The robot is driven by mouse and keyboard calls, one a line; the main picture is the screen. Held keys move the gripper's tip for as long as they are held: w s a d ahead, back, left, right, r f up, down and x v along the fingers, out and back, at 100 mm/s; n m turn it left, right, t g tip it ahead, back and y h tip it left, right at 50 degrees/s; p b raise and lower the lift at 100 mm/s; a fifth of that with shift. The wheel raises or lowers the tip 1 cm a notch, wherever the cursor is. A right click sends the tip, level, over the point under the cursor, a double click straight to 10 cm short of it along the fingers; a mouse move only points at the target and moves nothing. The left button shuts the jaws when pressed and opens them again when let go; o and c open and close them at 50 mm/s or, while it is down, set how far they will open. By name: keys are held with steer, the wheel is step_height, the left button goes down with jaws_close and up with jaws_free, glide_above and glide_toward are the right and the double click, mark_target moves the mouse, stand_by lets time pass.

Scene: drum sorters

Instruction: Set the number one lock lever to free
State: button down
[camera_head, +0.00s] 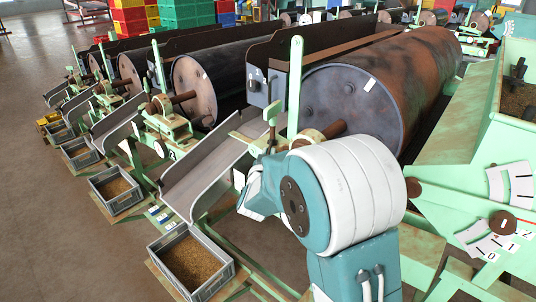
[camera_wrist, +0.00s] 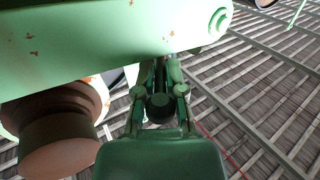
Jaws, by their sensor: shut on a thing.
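In the wrist view my gripper (camera_wrist: 160,72) has its two fingers close together, shut on a narrow part that I take to be the lock lever. The held part is mostly hidden between the fingers, and its setting cannot be read. A pale green, rust-flecked machine part (camera_wrist: 110,38) with a rounded end lies just beyond the fingertips and hides part of them. In the head view my arm covers the place where the gripper works, beside the shaft (camera_head: 325,131) of the nearest drum (camera_head: 370,90).
A tall pale green bar (camera_head: 295,85) stands near my arm. A brown round part (camera_wrist: 62,125) is close left of my gripper. A chute (camera_head: 205,175) leads down to a grey crate (camera_head: 228,268). A green panel with a numbered dial (camera_head: 492,240) is at right. Slatted flooring (camera_wrist: 265,95) lies below.

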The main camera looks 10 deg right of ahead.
steer(key=shift+a+h, duration=0.15)
steer(key=shift+h, duration=0.15)
steer(key=shift+w+a+m+g+h, duration=0.35)
steer(key=shift+a+m+g+h, duration=0.3)
steer(key=shift+m+h, duration=0.4)
steer(key=shift+w+a+m+g+h, duration=0.4)
steer(key=shift+m+g+h, duration=0.45)
steer(key=shift+h, duration=0.3)
steer(key=shift+w+a+m+g+h, duration=0.2)
steer(key=shift+w+m+g+h, duration=0.05)
steer(key=shift+m+g+h, duration=0.35)
steer(key=shift+w+a+m+g+h, duration=0.25)
steer(key=shift+m+g+h, duration=0.2)
steer(key=shift+g, duration=0.2)
steer(key=shift+w+a+m+g+h, duration=0.2)
steer(key=shift+w+m+g+h, duration=0.05)
steer(key=shift+m+g+h, duration=0.35)
steer(key=shift+g, duration=0.25)
steer(key=c, duration=0.7)
jaws_free()
steer(key=shift+a, duration=0.1)
steer(key=v, duration=1.2)
steer(key=shift+f, duration=0.15)
